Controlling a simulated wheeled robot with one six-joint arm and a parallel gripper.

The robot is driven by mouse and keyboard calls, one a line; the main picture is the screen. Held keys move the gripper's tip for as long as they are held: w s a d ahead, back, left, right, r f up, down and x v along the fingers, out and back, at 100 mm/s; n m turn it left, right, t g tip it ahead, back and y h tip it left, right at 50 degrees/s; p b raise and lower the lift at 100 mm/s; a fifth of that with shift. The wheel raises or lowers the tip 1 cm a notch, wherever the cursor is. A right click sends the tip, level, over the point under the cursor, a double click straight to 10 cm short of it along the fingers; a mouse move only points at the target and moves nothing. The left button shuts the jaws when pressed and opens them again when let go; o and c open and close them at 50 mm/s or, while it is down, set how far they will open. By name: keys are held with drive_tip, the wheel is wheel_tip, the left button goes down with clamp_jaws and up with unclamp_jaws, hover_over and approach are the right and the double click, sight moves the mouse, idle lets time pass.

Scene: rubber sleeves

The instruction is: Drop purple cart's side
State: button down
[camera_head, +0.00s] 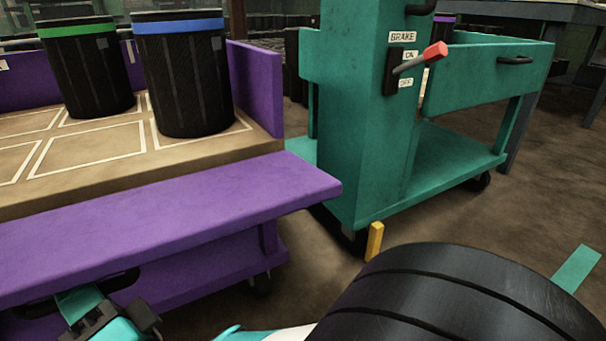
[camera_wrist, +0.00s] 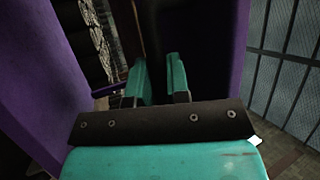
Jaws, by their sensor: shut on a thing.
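The purple cart (camera_head: 257,95) fills the left of the head view. Its near side panel (camera_head: 190,210) is folded outward, lying close to flat below the deck edge. A black handle (camera_head: 121,284) is on the panel's underside at lower left. My gripper (camera_head: 78,298) is at this handle and shut on it; the arm partly hides the grip. In the wrist view, my gripper's teal fingers (camera_wrist: 161,78) point up between purple surfaces. The handle between them is too dark to make out there.
Black sleeves with a green band (camera_head: 88,70) and a blue band (camera_head: 182,75) stand on the cart's deck. A teal cart (camera_head: 365,130) with a red-tipped brake lever (camera_head: 425,55) stands close on the right. Brown floor is open at far right.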

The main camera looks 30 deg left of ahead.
drive_tip(key=shift+w+d, duration=0.1)
drive_tip(key=shift+w, duration=0.1)
drive_tip(key=c, duration=1.1)
unclamp_jaws()
drive_tip(key=shift+s+r, duration=0.1)
drive_tip(key=shift+s, duration=0.05)
drive_tip(key=shift+r, duration=0.1)
